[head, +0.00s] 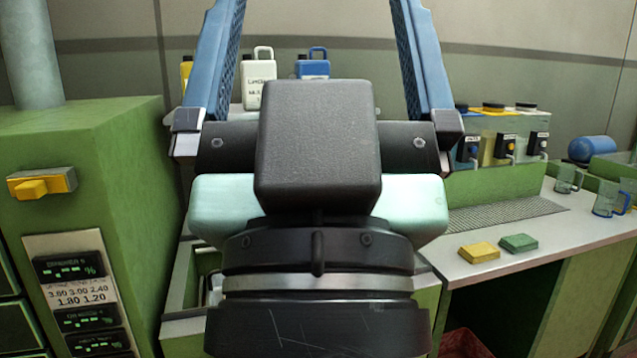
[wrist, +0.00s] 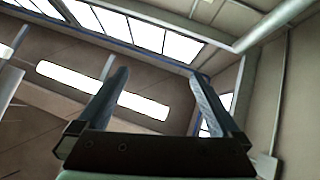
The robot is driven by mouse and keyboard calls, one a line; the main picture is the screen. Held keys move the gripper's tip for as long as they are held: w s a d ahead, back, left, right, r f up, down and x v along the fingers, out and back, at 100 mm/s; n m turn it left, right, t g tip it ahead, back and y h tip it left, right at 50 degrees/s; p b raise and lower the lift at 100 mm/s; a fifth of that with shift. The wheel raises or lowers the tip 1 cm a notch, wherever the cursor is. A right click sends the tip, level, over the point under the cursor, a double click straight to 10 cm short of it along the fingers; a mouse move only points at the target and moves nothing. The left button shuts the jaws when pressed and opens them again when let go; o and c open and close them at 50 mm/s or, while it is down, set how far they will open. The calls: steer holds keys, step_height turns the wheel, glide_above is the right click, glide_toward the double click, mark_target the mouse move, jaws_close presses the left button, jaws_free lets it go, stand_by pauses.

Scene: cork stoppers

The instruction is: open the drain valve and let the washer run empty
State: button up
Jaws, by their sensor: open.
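My gripper (head: 320,12) is raised in the middle of the head view, its two blue fingers spread wide and pointing up, with nothing between them. It also shows open and empty in the wrist view (wrist: 160,78), against the ceiling. A green open-topped unit (head: 178,318) stands partly behind my wrist; I cannot tell whether it is the washer. No drain valve can be made out; my gripper and wrist hide much of the middle.
A green cabinet (head: 130,190) with a yellow handle (head: 40,184) and display panel stands left. The right bench (head: 520,245) holds a yellow block (head: 479,253), a green block (head: 518,243) and clear mugs (head: 607,197). Behind are a white jug (head: 256,72), a blue jug (head: 313,66) and dispensers (head: 500,130).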

step_height(320, 180, up, 12)
steer(key=p, duration=0.9)
steer(key=shift+p, duration=0.35)
